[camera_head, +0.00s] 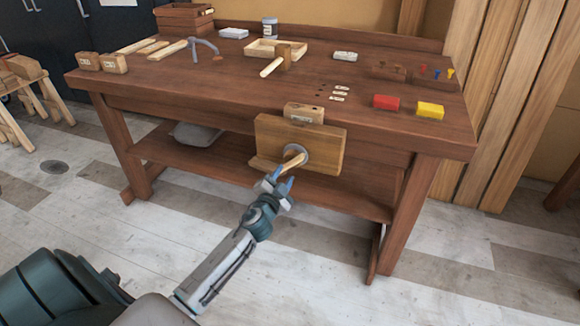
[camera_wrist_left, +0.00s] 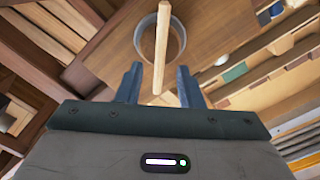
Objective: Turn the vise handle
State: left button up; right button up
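The vise (camera_head: 270,142) is a wooden jaw block on the front of the dark red-brown workbench. Its light wooden handle (camera_head: 291,163) sticks out from a grey round hub (camera_head: 296,153). My left gripper (camera_head: 279,184) is just below and in front of the handle, with its fingers pointing up at it. In the left wrist view the handle (camera_wrist_left: 162,45) runs down from the grey ring (camera_wrist_left: 178,40), and its lower end lies between my two spread blue-grey fingers (camera_wrist_left: 160,85). A gap shows on both sides of the handle. My right gripper is not in view.
A bench leg (camera_head: 405,215) stands right of the vise. Floor in front is clear.

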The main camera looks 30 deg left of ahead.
aim_at(289, 167)
pick_arm(q)
jog(key=x, duration=0.4)
jog(key=shift+w+a, duration=0.15)
jog(key=shift+w, duration=0.25)
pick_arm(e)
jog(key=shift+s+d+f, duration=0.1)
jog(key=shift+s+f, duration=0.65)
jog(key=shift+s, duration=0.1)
pick_arm(q)
grip_shut()
